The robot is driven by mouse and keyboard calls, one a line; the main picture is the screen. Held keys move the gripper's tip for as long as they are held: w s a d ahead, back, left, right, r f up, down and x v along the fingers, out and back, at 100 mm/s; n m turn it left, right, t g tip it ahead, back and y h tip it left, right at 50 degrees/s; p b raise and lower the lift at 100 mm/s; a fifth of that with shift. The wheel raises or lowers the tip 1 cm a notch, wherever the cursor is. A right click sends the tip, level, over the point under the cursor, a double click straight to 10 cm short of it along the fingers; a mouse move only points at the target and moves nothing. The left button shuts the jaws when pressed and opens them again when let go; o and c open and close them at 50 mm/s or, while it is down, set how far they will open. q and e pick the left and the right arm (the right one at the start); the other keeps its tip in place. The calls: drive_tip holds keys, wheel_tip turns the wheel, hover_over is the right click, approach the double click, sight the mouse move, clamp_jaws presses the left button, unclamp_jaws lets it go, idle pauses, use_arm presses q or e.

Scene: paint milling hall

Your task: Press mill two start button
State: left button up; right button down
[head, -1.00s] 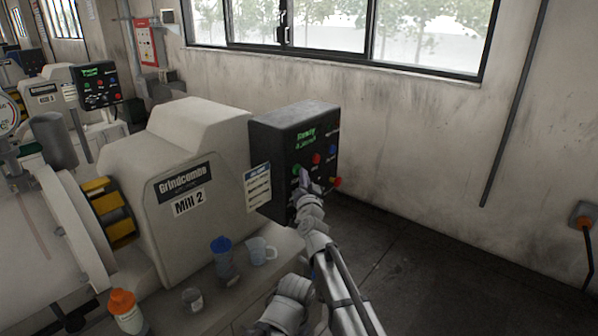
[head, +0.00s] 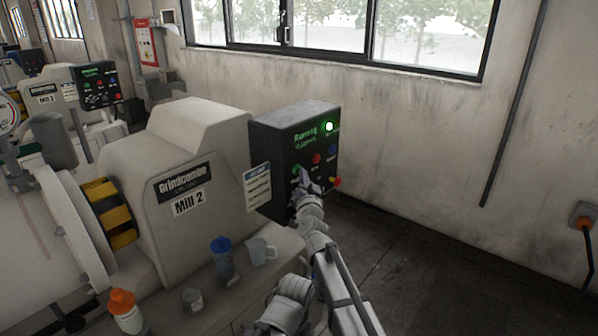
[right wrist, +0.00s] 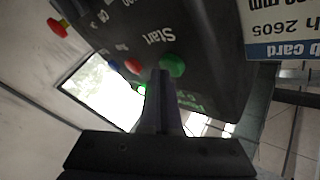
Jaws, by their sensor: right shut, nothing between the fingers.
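The Mill 2 control box (head: 265,150) is dark and stands at the right end of the Mill 2 housing (head: 200,150). Its display reads "Running" in green and a green lamp (head: 329,127) is lit. The green start button (head: 296,170) shows beside my right gripper (head: 307,180), which is shut and empty at the panel. In the right wrist view the green button (right wrist: 172,65), by the word "Start", is just beside the fingertips (right wrist: 160,76). I cannot tell whether they touch it. My left gripper is not in view.
A red button (head: 317,158), a blue button (head: 332,149) and a red emergency knob (head: 336,182) share the panel. Floor at right is clear.

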drive_tip(key=shift+s+d, duration=0.4)
drive_tip(key=shift+d, duration=0.1)
drive_tip(key=s+d, duration=0.1)
drive_tip(key=d, duration=0.1)
drive_tip(key=s+d, duration=0.2)
idle(0.4)
drive_tip(key=shift+f, duration=0.1)
idle(0.4)
